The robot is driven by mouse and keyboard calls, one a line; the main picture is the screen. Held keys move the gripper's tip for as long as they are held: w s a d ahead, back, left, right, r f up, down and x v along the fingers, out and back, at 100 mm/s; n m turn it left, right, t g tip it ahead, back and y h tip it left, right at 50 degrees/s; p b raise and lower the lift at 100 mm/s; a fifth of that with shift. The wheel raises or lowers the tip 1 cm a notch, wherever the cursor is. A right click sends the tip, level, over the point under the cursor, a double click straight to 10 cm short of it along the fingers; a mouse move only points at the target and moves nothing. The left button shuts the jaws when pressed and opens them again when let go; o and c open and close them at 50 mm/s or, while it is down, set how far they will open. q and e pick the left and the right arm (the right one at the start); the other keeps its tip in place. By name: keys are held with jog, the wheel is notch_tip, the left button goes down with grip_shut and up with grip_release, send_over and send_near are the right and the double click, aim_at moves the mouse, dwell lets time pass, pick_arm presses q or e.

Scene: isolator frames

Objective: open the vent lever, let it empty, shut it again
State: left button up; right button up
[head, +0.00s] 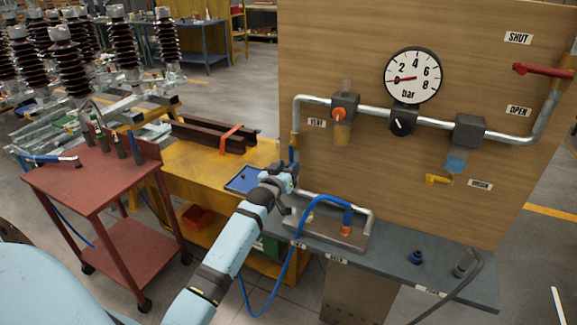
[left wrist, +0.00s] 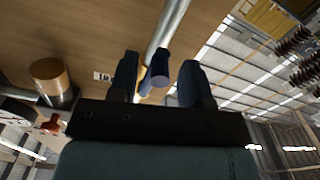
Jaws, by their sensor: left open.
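The VENT label (head: 316,123) is on the wooden panel, beside the pipe that bends down at the panel's left edge. In the left wrist view, this pipe (left wrist: 170,25) ends in a blue cylindrical piece (left wrist: 160,70) in the space between my fingers; I cannot tell if it is the vent lever. My left gripper (head: 291,162) is open around or just short of that piece, with no clear contact; it also shows in the left wrist view (left wrist: 158,82). The round gauge (head: 412,77) has its red needle pointing left, at the low end.
A red lever (head: 543,70) sits between SHUT and OPEN labels. A valve with an orange knob (head: 338,113) and a black knob (head: 402,122) are on the pipe. A grey shelf (head: 395,262) with a blue hose (head: 297,240) lies below. A red cart (head: 95,180) stands left.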

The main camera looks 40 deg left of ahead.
pick_arm(q)
jog(key=shift+w+a, duration=0.1)
jog(key=shift+w, duration=0.4)
grip_shut()
